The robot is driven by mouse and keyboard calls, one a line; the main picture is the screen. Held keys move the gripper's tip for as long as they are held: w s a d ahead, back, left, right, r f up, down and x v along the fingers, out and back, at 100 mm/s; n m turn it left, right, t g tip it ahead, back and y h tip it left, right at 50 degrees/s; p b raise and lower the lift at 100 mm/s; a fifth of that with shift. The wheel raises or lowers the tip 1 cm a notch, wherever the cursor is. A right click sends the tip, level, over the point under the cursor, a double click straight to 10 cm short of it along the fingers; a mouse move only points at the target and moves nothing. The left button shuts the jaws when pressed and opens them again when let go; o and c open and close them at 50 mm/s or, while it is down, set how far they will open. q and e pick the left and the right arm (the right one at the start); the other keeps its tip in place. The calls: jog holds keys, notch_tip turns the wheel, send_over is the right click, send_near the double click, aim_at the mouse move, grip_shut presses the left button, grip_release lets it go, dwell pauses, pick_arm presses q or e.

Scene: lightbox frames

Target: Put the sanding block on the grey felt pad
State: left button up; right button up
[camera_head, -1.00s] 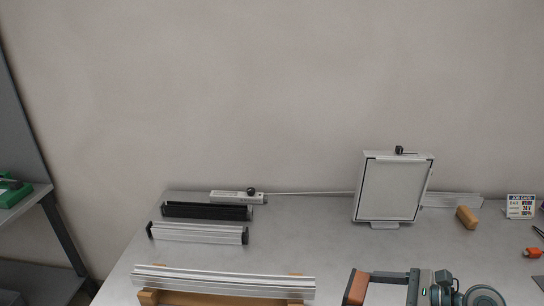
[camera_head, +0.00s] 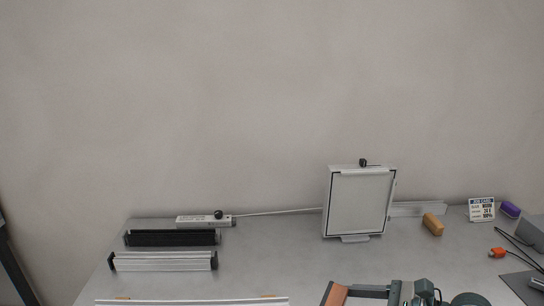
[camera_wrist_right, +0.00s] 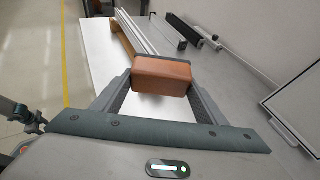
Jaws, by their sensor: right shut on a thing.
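A brown-orange block, which looks like the sanding block (camera_wrist_right: 162,76), is clamped between the fingers of my right gripper (camera_wrist_right: 160,88) in the right wrist view. In the head view the same block (camera_head: 337,295) shows at the bottom edge, at the left end of my right gripper (camera_head: 350,291). A flat dark grey patch (camera_head: 522,287) lies on the bench at the lower right and may be the grey felt pad. It is well to the right of the held block and partly cut off by the frame. My left gripper is not in view.
A framed panel (camera_head: 358,204) stands at the back. Metal profiles (camera_head: 163,262) lie on the left. The middle bench top (camera_head: 270,250) is clear.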

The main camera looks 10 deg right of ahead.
jog(key=f, duration=0.2)
jog(key=s+f, duration=0.1)
jog(key=f, duration=0.2)
jog(key=shift+s+f, duration=0.25)
jog(key=shift+f, duration=0.05)
